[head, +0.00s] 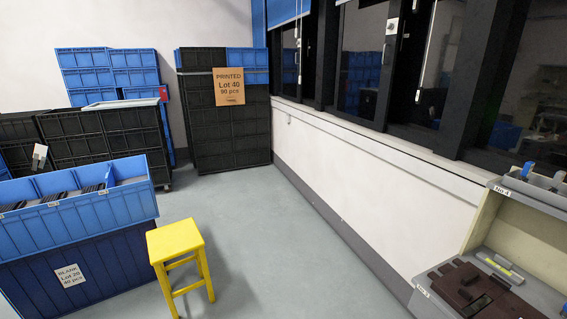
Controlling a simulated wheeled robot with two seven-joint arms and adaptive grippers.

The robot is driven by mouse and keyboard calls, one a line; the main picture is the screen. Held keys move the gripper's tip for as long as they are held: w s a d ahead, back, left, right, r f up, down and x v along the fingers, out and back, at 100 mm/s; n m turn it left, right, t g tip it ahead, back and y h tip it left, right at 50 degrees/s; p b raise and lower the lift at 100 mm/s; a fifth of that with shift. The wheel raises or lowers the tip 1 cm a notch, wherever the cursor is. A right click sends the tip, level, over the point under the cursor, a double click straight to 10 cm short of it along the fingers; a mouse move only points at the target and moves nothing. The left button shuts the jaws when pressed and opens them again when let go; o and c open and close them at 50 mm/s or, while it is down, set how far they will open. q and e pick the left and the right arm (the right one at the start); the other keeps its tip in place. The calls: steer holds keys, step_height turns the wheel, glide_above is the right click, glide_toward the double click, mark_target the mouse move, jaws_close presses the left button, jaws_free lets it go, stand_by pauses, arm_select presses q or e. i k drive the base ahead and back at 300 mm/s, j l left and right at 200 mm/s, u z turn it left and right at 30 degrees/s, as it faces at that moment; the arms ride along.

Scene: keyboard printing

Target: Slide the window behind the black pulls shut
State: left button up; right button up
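A row of dark windows in thick black frames (403,75) runs along the right wall, above a white sill (360,137). One dark pane (362,62) shows blue crates in its glass, and another pane (540,100) lies farther right. A small pale fitting (392,26) sits on a black upright, and a thin white rod (428,42) hangs to its right. I cannot make out any black pulls for certain, nor whether a sash is open. Neither of my grippers is in view.
A yellow stool (175,241) stands on the grey floor before a blue crate stack (100,235). More crates stand at the back, one signed "Printed" (229,86). Floor along the wall is clear.

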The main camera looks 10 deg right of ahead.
mark_target(367, 51)
steer(key=i+z, duration=0.1)
steer(key=i, duration=1.6)
steer(key=i+j+z, duration=0.15)
steer(key=i+z, duration=0.15)
steer(key=i, duration=0.55)
steer(key=i+j+z, duration=0.1)
steer(key=i+z, duration=0.35)
steer(key=i, duration=0.65)
